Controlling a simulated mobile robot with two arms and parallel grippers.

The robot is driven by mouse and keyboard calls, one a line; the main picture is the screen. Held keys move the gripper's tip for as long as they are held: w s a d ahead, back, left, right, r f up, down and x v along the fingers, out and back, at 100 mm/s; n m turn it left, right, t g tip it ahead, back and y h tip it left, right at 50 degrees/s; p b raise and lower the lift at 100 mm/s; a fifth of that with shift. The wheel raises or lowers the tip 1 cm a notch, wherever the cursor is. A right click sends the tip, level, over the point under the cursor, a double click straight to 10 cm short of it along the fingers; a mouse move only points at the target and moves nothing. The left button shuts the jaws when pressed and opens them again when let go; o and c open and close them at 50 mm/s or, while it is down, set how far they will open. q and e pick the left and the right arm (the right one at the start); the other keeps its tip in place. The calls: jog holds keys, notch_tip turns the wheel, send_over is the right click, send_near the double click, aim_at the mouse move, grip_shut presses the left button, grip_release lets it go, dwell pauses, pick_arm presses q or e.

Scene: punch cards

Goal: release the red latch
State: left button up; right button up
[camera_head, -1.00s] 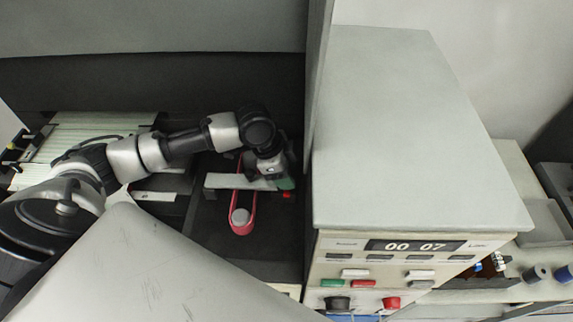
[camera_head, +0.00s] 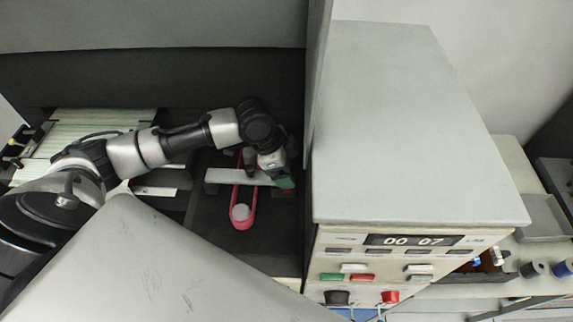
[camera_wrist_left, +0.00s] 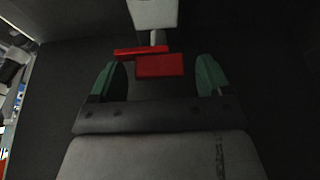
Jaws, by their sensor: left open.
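The red latch (camera_wrist_left: 160,65) shows in the left wrist view as a small red block just ahead of and between my fingers, with a thinner red strip beside it on the left. My left gripper (camera_wrist_left: 158,80) has green fingertips, stands open, and holds nothing. Whether its fingers flank the latch at the same depth I cannot tell. In the head view my left gripper (camera_head: 285,182) is at the right side of the dark recess, beside the tall cabinet wall, and mostly hides the latch. My right gripper is not in view.
A red loop-shaped part (camera_head: 236,216) with a pale round end lies in the recess, under a light grey crossbar (camera_head: 228,176). The grey-topped cabinet (camera_head: 410,130) with a button panel stands close on the right. A stack of pale cards (camera_head: 95,125) is at left.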

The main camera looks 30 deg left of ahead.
pick_arm(q)
jog(key=b+v, duration=0.3)
jog(key=v, duration=0.8)
jog(key=shift+f, duration=0.15)
